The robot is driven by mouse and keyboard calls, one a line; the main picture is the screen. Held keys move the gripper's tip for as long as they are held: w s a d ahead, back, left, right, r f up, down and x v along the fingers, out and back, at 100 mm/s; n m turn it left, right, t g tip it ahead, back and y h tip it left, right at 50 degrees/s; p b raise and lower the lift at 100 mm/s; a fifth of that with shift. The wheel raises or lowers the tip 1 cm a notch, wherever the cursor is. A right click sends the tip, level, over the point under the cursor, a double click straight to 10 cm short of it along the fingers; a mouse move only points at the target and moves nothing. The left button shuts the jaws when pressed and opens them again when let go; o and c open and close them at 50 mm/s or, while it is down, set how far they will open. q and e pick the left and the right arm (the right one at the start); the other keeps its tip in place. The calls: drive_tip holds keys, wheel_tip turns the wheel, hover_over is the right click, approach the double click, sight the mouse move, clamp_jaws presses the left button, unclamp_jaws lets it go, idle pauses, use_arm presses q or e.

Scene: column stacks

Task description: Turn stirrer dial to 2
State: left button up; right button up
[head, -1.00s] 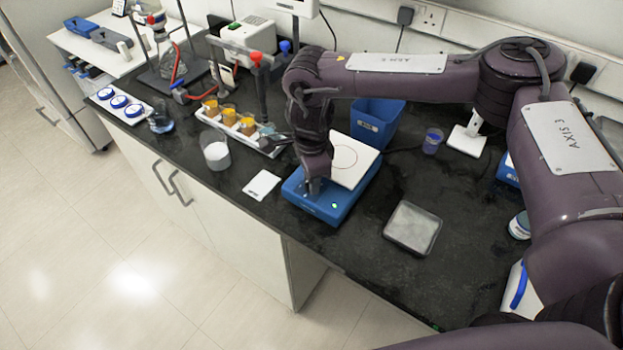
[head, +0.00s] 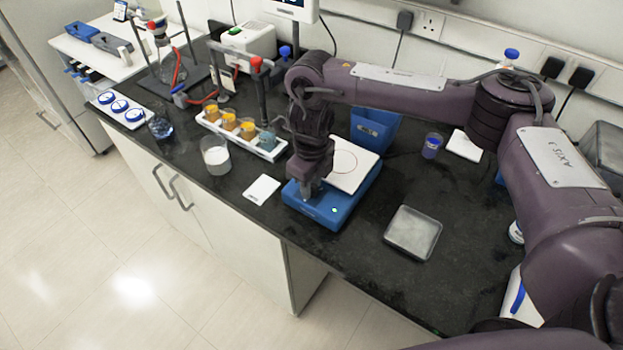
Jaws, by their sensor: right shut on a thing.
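The stirrer (head: 326,215) is a blue box with a white square top plate (head: 352,166), near the front edge of the black bench. A small green light shows on its front right. My right gripper (head: 308,192) points down at the front left of the stirrer, shut on the dial there. The dial itself is hidden by the fingers, so its setting cannot be read. My left gripper is out of view.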

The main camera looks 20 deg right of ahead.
drive_tip(key=m+p, duration=0.1)
drive_tip(key=m, duration=0.3)
drive_tip(key=shift+w+r+m+p, duration=0.1)
drive_tip(key=shift+r+m+p, duration=0.1)
drive_tip(key=shift+m+p, duration=1.15)
drive_tip(key=shift+m, duration=1.45)
drive_tip(key=shift+w, duration=0.1)
drive_tip(key=o, duration=0.7)
drive_tip(key=shift+o, duration=1.4)
drive_tip(key=shift+f, duration=0.15)
wheel_tip(320, 180, up, 8)
drive_tip(key=shift+f, duration=0.1)
